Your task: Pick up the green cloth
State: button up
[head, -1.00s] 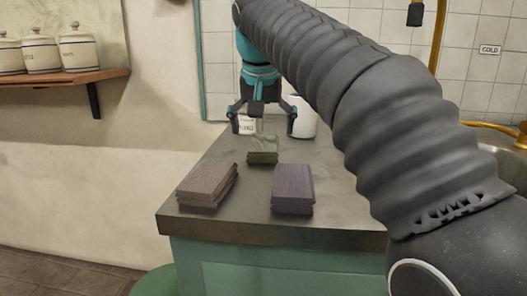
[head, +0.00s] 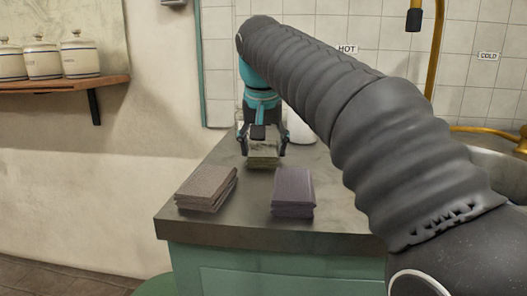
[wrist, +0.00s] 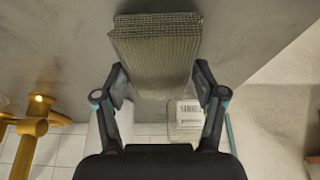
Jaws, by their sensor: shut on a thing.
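The folded green cloth (head: 263,163) is at the counter's middle, behind the two other cloths in the head view. My gripper (head: 263,150) is above it, pointing down, with a finger at each side. In the wrist view the cloth (wrist: 157,58) shows as a folded, woven stack between the two fingertips of my gripper (wrist: 159,74). The gripper is shut on the cloth's sides. I cannot tell whether the cloth still touches the counter.
A brown folded cloth (head: 206,188) lies front left on the counter (head: 245,225), and a purple one (head: 293,191) front right. A white canister (head: 301,130) stands behind my gripper. A labelled glass jar (wrist: 186,113) shows in the wrist view. A sink (head: 500,170) is at right.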

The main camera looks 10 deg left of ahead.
aim_at(269, 149)
jog(key=shift+r+p, duration=0.3)
jog(key=shift+r, duration=0.25)
jog(key=r, duration=0.2)
jog(key=d+r+p, duration=0.1)
jog(key=r, duration=0.1)
jog(key=shift+d, duration=0.15)
jog(key=s+d+r+p, duration=0.1)
jog(key=d+r+p, duration=0.1)
jog(key=d+r, duration=0.4)
jog(key=d, duration=0.4)
jog(key=shift+s+d, duration=0.15)
jog(key=shift+s, duration=0.2)
